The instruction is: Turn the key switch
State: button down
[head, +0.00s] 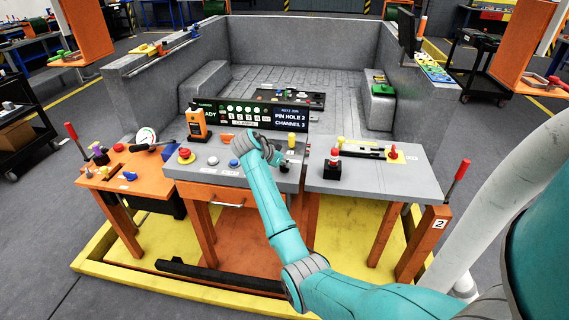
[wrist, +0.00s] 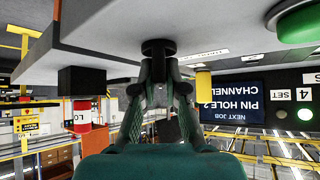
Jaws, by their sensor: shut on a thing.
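My gripper (wrist: 158,82) reaches the grey centre console, and its two dark fingers are closed around a short black knob, which I take to be the key switch (wrist: 158,47). The wrist picture is upside down, so the console top is at its upper edge. In the head view my gripper (head: 283,161) is at the right part of the console (head: 228,178), beside the teal wrist. The key switch itself is hidden or too small to make out there, and the angle of the key cannot be told.
A yellow cylinder (wrist: 203,83) stands close to the fingers. A black post with a red top (wrist: 82,115) is on the other side, and a green button (wrist: 297,22) is farther off. A display (head: 290,118) reads PIN HOLE 2, CHANNEL 3. A red emergency button (head: 185,154) is at the left.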

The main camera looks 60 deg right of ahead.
jog(key=shift+f+m+g, duration=0.1)
jog(key=shift+m+g, duration=0.7)
jog(key=shift+m, duration=0.2)
jog(key=shift+y, duration=0.3)
jog(key=c, duration=1.2)
grip_release()
jog(key=v, duration=1.2)
jog(key=shift+w, duration=0.1)
